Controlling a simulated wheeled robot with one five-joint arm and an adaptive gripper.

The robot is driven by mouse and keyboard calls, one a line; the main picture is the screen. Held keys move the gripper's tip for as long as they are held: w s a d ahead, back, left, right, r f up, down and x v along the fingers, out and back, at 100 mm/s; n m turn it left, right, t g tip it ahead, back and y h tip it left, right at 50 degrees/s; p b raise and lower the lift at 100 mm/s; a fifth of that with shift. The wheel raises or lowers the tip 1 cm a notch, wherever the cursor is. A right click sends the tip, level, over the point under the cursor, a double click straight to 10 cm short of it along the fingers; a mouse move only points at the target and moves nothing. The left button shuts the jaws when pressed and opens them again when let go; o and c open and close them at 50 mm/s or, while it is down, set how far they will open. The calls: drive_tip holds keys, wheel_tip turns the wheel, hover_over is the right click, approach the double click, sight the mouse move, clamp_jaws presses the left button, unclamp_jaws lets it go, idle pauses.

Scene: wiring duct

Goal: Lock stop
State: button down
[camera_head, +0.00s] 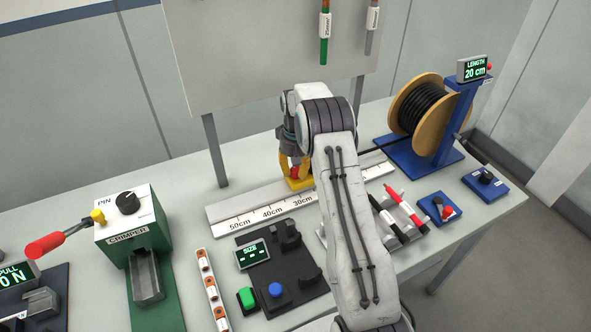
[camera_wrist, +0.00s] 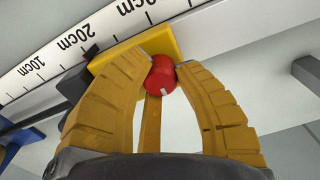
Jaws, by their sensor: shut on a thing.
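The stop is a yellow block (camera_head: 299,184) on the white length scale (camera_head: 262,213), just right of the 30cm mark in the head view. In the wrist view the yellow stop (camera_wrist: 155,40) lies along the scale (camera_wrist: 62,48), near the 20cm mark. A red knob (camera_wrist: 161,76) with a small white mark stands out from the stop. My gripper (camera_wrist: 164,70) has its two yellow fingertips closed on the red knob from both sides. In the head view my gripper (camera_head: 293,168) is over the stop, and my arm hides part of the scale.
A black cable spool (camera_head: 430,108) stands at the back right, with a LENGTH display (camera_head: 472,69) reading 20 cm. The green crimper (camera_head: 135,245) is left. A SIZE unit (camera_head: 253,254) and red and black pens (camera_head: 398,204) are in front. Blue switch boxes (camera_head: 439,209) sit right.

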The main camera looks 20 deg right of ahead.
sight(295, 169)
drive_tip(key=shift+f+m+b, duration=0.15)
drive_tip(key=shift+m+b, duration=0.25)
drive_tip(key=shift+m, duration=1.1)
drive_tip(key=c, duration=0.9)
unclamp_jaws()
wheel_tip(295, 169, up, 12)
drive_tip(key=shift+o, duration=0.3)
